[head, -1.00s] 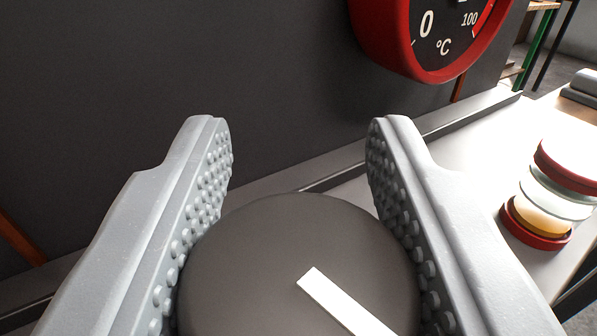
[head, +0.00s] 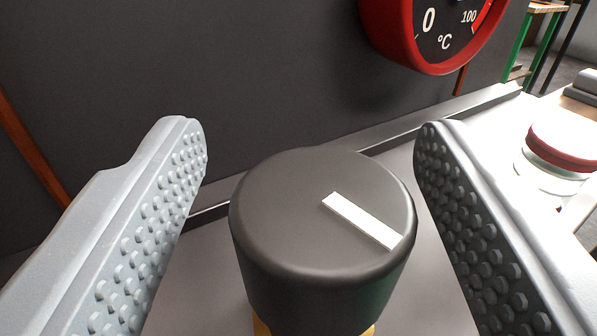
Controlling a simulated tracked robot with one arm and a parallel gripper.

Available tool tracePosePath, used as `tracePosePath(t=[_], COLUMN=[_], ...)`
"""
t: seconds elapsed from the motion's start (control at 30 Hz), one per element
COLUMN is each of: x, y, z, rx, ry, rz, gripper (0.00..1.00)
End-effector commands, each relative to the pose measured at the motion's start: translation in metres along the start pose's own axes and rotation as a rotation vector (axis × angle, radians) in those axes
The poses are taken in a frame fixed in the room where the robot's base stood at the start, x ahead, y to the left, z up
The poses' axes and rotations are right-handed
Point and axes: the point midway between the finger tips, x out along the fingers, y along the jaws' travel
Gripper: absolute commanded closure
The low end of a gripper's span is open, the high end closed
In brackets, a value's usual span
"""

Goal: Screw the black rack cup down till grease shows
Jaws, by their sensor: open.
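The black rack cup (head: 290,220) stands upright in the lower middle of the head view. It is a round dark cap with a white stripe (head: 362,220) on its top, slanting down to the right. A little yellow metal shows under its lower edge; no grease can be made out. My gripper (head: 312,140) is open, one studded finger on each side of the cup. Clear gaps show between both fingers and the cup, so it is not held. The cup's base is cut off by the frame's bottom edge.
A red-rimmed temperature dial (head: 435,35) hangs on the dark wall above. A metal ledge (head: 430,125) runs along the wall.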

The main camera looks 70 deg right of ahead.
Motion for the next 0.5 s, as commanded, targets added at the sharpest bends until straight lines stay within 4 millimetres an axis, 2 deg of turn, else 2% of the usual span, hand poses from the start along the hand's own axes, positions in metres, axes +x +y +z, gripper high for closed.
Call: tracePosePath(t=[0.3,0.5], x=[-0.066,-0.1], y=[-0.002,-0.002], z=[0.0,0.0], rx=[0.0,0.001], ry=[0.001,0.002], rz=[-0.006,-0.004], gripper=[0.41,0.41])
